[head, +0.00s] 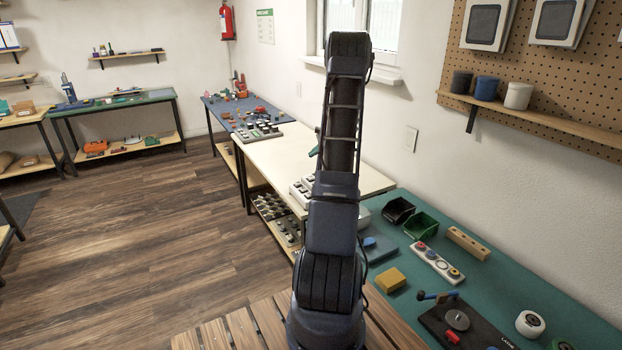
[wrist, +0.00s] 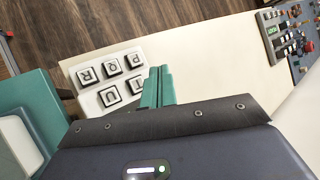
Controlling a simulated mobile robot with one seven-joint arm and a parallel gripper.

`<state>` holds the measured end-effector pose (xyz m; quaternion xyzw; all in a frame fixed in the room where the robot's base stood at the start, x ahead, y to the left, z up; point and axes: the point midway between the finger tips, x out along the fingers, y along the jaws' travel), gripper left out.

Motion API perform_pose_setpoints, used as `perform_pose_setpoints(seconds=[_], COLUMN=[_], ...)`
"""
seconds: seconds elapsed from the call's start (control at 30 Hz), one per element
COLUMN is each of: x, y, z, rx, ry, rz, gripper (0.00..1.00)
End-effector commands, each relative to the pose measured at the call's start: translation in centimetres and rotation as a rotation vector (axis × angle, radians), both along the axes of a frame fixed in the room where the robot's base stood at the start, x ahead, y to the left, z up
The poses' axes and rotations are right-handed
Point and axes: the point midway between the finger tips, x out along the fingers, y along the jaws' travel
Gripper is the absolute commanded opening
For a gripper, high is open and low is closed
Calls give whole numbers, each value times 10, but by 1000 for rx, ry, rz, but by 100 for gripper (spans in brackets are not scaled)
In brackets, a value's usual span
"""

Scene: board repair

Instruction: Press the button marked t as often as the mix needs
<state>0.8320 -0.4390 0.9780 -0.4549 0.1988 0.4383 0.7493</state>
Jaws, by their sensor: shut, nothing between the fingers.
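A white button pad (wrist: 97,95) with square lettered keys lies on the cream table, at the left in the wrist view; part of it also shows in the head view (head: 301,191) behind my arm. The letters appear upside down: R, Q and P in one row, U in the other. The key beside U (wrist: 136,85) is partly covered by my fingers; its letter looks like T but is not clear. My gripper (wrist: 161,69) is shut and empty, its teal fingers over the pad's right side. Touching or apart, I cannot tell. In the head view, my arm hides most of it.
A device with a green display (wrist: 272,30) and keys stands at the far end of the cream table (head: 285,150). A green bench (head: 480,285) with bins, a yellow block (head: 390,280) and tools is at the right. The middle of the cream table is clear.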

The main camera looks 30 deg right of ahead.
Motion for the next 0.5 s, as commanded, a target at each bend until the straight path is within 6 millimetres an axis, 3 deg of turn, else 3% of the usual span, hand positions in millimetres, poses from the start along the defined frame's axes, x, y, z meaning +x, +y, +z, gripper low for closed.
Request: perform_pose_setpoints(seconds=[0.5], x=[0], y=[1], z=[-51], rx=[2], ry=[2], rz=[1], gripper=[0])
